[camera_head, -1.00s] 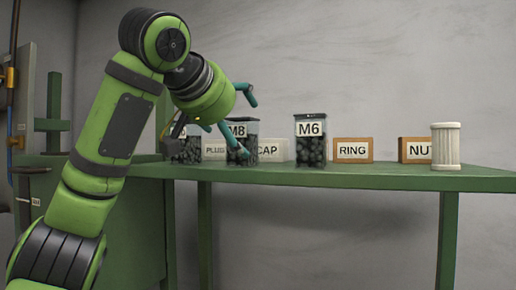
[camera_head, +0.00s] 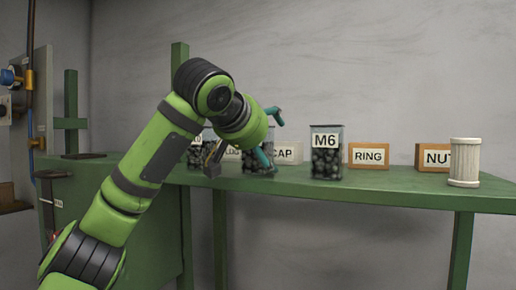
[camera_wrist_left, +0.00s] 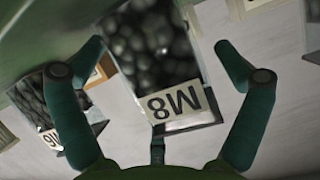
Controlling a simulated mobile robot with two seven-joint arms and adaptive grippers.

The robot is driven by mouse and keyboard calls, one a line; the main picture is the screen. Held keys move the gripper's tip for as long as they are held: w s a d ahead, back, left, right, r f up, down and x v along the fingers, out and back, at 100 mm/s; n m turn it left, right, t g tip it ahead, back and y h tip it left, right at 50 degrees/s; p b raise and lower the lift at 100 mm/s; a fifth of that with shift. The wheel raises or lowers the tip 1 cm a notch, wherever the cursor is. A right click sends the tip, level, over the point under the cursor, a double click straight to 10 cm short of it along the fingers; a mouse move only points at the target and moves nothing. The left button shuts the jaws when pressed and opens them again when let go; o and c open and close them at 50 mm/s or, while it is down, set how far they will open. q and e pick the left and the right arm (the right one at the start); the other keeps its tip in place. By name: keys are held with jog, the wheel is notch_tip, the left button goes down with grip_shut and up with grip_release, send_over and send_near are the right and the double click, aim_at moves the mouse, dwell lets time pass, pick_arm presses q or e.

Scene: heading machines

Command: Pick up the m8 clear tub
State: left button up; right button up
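The M8 tub is a clear square tub of dark parts with a white M8 label (camera_wrist_left: 175,103). It stands on the green bench and is mostly hidden behind my left gripper (camera_head: 268,138) in the head view. In the left wrist view the tub shows upside down between the two teal fingers of my left gripper (camera_wrist_left: 158,48). The fingers are spread apart, one on each side, with gaps to the tub. I cannot tell how deep they reach around it. My right gripper is in neither view.
The M6 tub (camera_head: 326,160) stands to the right on the green bench (camera_head: 400,187). Another tub (camera_head: 196,155) is close on the left. Behind are the CAP box (camera_head: 289,153), RING box (camera_head: 368,156) and NUT box (camera_head: 432,157). A white ribbed cylinder (camera_head: 464,163) stands far right.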

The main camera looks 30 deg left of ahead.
pick_arm(q)
jog(key=shift+s, duration=0.15)
jog(key=c, duration=1.2)
jog(key=shift+r, duration=0.1)
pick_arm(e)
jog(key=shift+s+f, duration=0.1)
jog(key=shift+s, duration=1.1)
pick_arm(q)
jog(key=shift+r, duration=0.15)
